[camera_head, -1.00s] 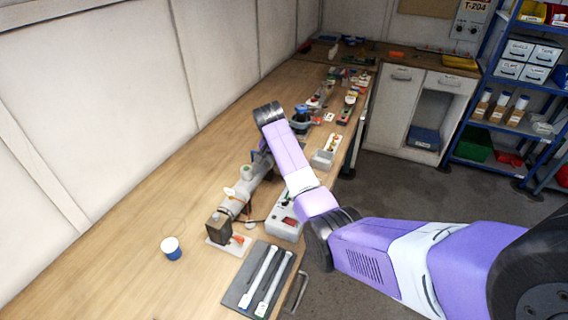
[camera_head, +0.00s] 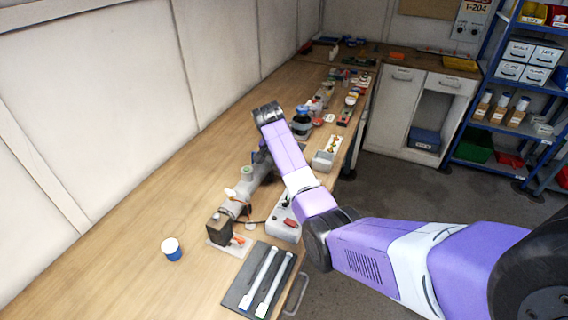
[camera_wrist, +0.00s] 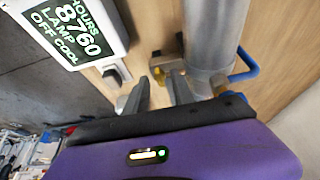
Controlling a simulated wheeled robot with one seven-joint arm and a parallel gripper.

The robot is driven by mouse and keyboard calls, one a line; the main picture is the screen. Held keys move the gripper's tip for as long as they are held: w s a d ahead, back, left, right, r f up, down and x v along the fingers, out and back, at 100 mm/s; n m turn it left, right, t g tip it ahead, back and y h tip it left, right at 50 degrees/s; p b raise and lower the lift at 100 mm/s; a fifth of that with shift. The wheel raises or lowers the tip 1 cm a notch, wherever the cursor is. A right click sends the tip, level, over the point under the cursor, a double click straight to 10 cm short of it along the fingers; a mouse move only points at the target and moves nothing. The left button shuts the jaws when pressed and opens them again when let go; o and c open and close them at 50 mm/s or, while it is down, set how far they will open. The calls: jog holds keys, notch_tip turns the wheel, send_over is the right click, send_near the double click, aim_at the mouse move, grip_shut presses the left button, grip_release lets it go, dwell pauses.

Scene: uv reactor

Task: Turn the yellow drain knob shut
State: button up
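The reactor (camera_head: 252,180) is a grey horizontal cylinder on the bench in the head view, partly behind my arm. In the wrist view its grey metal body (camera_wrist: 210,35) rises at the upper middle. In the head view my arm hides the fingers and the knob.
A control box (camera_wrist: 75,30) with a lit display is close at the left of the wrist view. A blue handle (camera_wrist: 245,66) is right of the body.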

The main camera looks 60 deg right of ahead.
jog(key=b+v, duration=0.1)
jog(key=v, duration=0.6)
jog(key=shift+r+b, duration=0.3)
jog(key=shift+r, duration=0.1)
jog(key=shift+s+a, duration=0.1)
